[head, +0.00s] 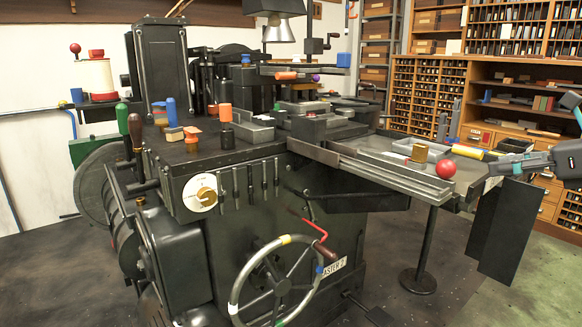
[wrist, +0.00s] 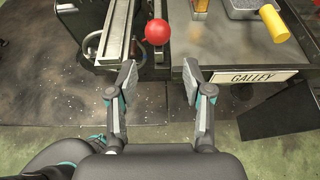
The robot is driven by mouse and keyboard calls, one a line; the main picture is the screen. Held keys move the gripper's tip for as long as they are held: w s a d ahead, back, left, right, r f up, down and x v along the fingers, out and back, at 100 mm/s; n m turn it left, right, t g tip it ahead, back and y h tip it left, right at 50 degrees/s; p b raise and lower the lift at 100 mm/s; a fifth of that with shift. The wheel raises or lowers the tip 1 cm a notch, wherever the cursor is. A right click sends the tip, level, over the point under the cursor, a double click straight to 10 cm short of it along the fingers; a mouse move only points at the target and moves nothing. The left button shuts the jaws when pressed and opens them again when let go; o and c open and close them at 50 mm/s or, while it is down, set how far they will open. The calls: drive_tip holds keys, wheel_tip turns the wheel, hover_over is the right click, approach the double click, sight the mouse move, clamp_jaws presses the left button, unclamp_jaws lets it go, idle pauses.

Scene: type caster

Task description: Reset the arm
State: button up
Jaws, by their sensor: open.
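My gripper (wrist: 158,82) is open and empty in the wrist view, its two grey fingers spread apart over the floor near the front edge of the galley. In the head view my arm shows at the right edge, with my gripper (head: 503,167) just right of the galley end. A red ball knob (wrist: 158,32) lies ahead of the gap between my fingers, apart from them. The same knob shows in the head view (head: 445,169) at the right end of the machine's rail.
The black type caster (head: 250,215) fills the middle, with a handwheel (head: 275,281) in front. The galley, labelled "GALLEY" (wrist: 265,77), carries a brass block (head: 419,153) and a yellow cylinder (head: 467,152). Wooden type shelves (head: 425,95) stand behind. Floor shows below my gripper.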

drive_tip(key=s+f+n+g+h, duration=0.2)
drive_tip(key=f+n, duration=0.3)
drive_tip(key=f, duration=0.3)
drive_tip(key=s+f+n+g+h, duration=0.2)
drive_tip(key=s+f+n+h, duration=0.1)
drive_tip(key=f+n, duration=0.3)
drive_tip(key=s+a+f+n+h, duration=0.1)
drive_tip(key=s+a+f+n, duration=0.2)
drive_tip(key=s+a+n, duration=0.2)
drive_tip(key=s+a+f+n+h, duration=0.1)
drive_tip(key=s+a+f+n, duration=0.3)
drive_tip(key=a, duration=0.6)
drive_tip(key=s+a+f+n+g+h, duration=0.1)
drive_tip(key=s+a+f+n, duration=0.3)
drive_tip(key=a+n, duration=0.4)
drive_tip(key=shift+s+f, duration=0.15)
drive_tip(key=shift+s, duration=0.75)
